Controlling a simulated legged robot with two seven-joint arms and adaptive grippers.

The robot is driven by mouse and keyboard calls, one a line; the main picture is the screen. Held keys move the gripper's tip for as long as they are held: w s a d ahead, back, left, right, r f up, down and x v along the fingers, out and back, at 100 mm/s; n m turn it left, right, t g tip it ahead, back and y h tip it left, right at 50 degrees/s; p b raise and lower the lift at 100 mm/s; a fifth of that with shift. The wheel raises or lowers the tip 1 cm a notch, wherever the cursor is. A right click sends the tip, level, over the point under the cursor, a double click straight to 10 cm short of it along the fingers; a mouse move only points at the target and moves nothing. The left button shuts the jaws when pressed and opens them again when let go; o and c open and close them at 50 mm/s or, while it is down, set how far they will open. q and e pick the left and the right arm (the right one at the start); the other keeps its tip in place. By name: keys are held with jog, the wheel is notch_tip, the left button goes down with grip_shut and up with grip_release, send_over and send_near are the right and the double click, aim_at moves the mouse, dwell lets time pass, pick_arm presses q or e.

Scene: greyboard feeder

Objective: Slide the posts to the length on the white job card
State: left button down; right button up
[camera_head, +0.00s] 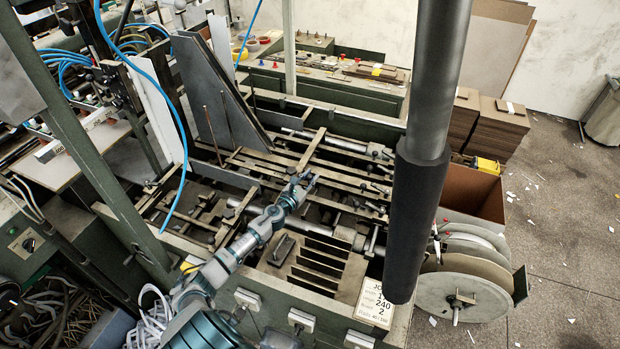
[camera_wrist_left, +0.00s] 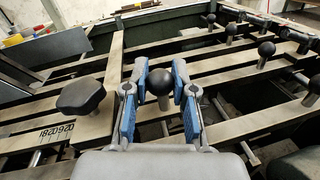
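The white job card (camera_head: 376,303) is at the front of the feeder; "240" and "2" can be read, while its smaller lines are unclear. My left gripper (camera_head: 306,181) is over the slatted feeder bed. In the left wrist view the left gripper (camera_wrist_left: 160,66) is open, its blue-padded fingers on either side of a black ball knob (camera_wrist_left: 160,82) on a short post; I cannot tell whether they touch it. A black star knob (camera_wrist_left: 80,95) is to the left, near a number scale (camera_wrist_left: 56,132) on a rail. My right gripper is not in view.
More black ball knobs (camera_wrist_left: 266,49) stand on the rails at the right. A tall grey plate (camera_head: 213,95) rises at the back left. Large reels (camera_head: 465,290) stand at the right. A thick dark cylinder (camera_head: 408,220) hides part of the bed's right side.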

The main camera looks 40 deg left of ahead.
pick_arm(q)
jog(key=d, duration=0.1)
jog(key=w+d+p, duration=0.1)
jog(key=d, duration=0.3)
jog(key=shift+w+d, duration=0.15)
jog(key=shift+w, duration=0.2)
jog(key=c, duration=1)
grip_release()
jog(key=shift+s+a+r, duration=0.15)
jog(key=shift+a, duration=0.05)
jog(key=shift+o, duration=0.3)
jog(key=shift+s+a, duration=0.1)
jog(key=shift+a, duration=0.15)
jog(key=s, duration=0.7)
jog(key=shift+s+d+f, duration=0.2)
jog(key=shift+f, duration=0.05)
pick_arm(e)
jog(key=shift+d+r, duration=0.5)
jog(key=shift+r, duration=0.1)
